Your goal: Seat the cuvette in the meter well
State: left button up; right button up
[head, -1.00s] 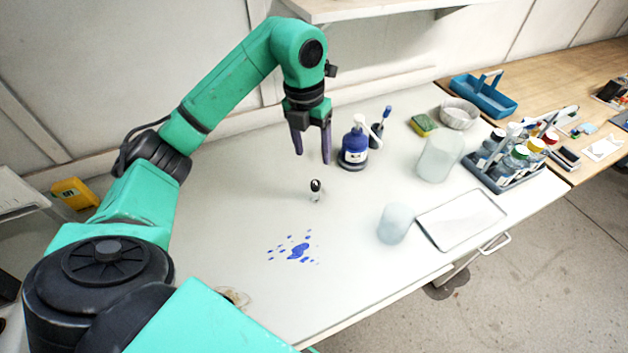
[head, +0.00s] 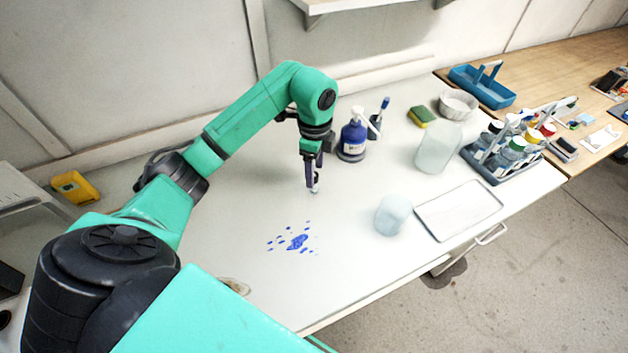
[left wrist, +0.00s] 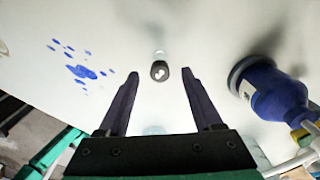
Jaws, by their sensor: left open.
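A small clear vial with a black cap, which I take for the cuvette (head: 316,190), stands upright on the white bench. It also shows in the left wrist view (left wrist: 159,71), lined up between my fingertips. My left gripper (head: 313,178) points down right at it and is open, with a finger on each side of the cap in the wrist view. I cannot tell how far the fingers reach down around it. A yellow box-shaped device (head: 75,188) lies at the far left; I cannot make out a well on it. My right gripper is not in view.
A blue pump bottle (head: 353,140) stands close behind and right of the gripper. Blue spots (head: 297,241) mark the bench in front. A frosted beaker (head: 393,215), a tray (head: 459,211) and a bottle rack (head: 505,172) stand to the right.

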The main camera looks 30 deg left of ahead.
pick_arm(q)
notch_tip(320, 180, down, 4)
jog(key=shift+s+a+f+p, duration=0.1)
jog(key=shift+f+p, duration=0.05)
jog(key=shift+p, duration=1.05)
jog(key=shift+f, duration=0.45)
grip_shut()
jog(key=shift+r, duration=0.1)
jog(key=r+b, duration=0.3)
jog(key=r, duration=0.5)
jog(key=shift+w+r, duration=0.15)
jog(key=shift+w, duration=0.05)
notch_tip(320, 180, up, 12)
jog(key=p, duration=0.2)
jog(key=shift+s+f+p, duration=0.2)
jog(key=shift+p, duration=0.2)
